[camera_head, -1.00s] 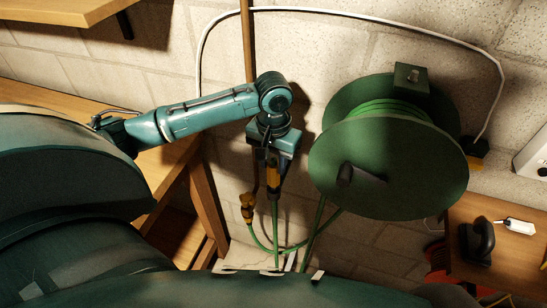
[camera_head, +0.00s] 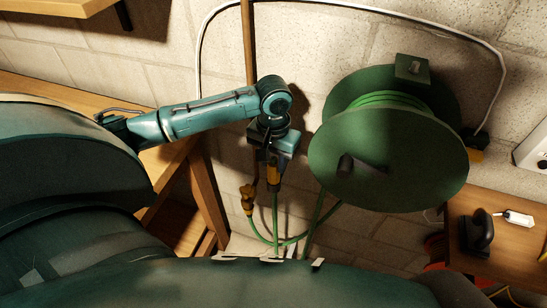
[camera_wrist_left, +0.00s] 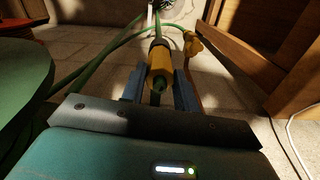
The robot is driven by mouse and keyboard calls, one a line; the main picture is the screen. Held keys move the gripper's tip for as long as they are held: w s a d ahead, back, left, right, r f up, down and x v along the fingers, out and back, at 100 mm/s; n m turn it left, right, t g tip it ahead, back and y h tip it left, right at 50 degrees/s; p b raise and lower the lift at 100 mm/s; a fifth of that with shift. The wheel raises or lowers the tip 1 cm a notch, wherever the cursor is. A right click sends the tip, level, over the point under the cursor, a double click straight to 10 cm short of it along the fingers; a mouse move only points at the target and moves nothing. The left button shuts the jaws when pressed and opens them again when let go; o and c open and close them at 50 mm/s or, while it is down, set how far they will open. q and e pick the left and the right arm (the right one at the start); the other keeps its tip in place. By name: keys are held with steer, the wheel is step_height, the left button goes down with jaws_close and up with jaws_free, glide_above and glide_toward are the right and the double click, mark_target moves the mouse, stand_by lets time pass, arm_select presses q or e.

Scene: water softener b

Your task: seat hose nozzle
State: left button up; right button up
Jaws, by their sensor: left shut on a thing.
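My left gripper (camera_head: 272,178) reaches in from the left and points down beside the hose reel. It is shut on the yellow and dark hose nozzle (camera_head: 272,174), which hangs upright with the green hose running down from it. In the left wrist view the nozzle (camera_wrist_left: 160,68) sits between the two blue-grey fingers (camera_wrist_left: 158,88). A brass-yellow tap fitting (camera_head: 248,198) is to the left of the nozzle and a little lower, apart from it; it also shows in the left wrist view (camera_wrist_left: 193,42). My right gripper is not in view.
A large green hose reel (camera_head: 385,150) is mounted on the wall to the right of the gripper. A wooden bench (camera_head: 205,195) stands at the left. A wooden shelf (camera_head: 510,245) with a dark tool is at the lower right. White cable loops along the wall.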

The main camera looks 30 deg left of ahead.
arm_select(q)
steer(key=o, duration=1.1)
steer(key=shift+c, duration=0.2)
step_height(320, 180, up, 13)
